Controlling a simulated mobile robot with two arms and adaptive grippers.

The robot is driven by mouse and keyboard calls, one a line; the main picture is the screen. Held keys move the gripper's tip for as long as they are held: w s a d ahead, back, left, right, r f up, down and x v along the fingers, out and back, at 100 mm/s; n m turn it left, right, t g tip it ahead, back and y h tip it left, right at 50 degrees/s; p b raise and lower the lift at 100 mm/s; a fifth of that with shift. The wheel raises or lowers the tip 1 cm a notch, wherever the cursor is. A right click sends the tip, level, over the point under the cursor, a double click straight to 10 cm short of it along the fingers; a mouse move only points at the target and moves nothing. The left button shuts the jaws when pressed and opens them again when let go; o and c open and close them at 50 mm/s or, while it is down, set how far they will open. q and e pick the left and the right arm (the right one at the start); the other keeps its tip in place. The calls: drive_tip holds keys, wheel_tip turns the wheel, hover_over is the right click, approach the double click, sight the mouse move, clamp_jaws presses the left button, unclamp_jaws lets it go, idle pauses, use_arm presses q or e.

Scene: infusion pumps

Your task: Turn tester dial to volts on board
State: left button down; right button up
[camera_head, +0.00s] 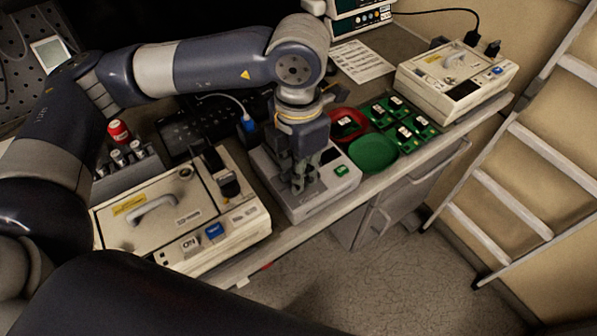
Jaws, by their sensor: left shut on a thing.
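The tester (318,201) is a grey box in the middle of the bench's front edge, with a small green part (342,170) on its right side. My left gripper (298,183) points down onto the top of the tester, its fingers shut on what appears to be the dial. The fingers hide the dial, so its shape and setting cannot be read. Green circuit boards (405,125) lie on the bench right of the tester, beside a green round dish (373,153) and a red round dish (347,125). My right gripper is not in view.
A beige pump case (160,215) stands close left of the tester, and another (458,80) at the far right. A printed sheet (361,62) lies behind the dishes. Red-topped cylinders (119,133) stand at left. A ladder (535,145) leans at right above open floor.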

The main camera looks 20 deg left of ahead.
use_arm(q)
drive_tip(key=c, duration=1.8)
unclamp_jaws()
drive_tip(key=shift+w+r, duration=0.15)
drive_tip(key=shift+o, duration=1.2)
drive_tip(key=shift+r+p, duration=1.65)
drive_tip(key=shift+r, duration=1.75)
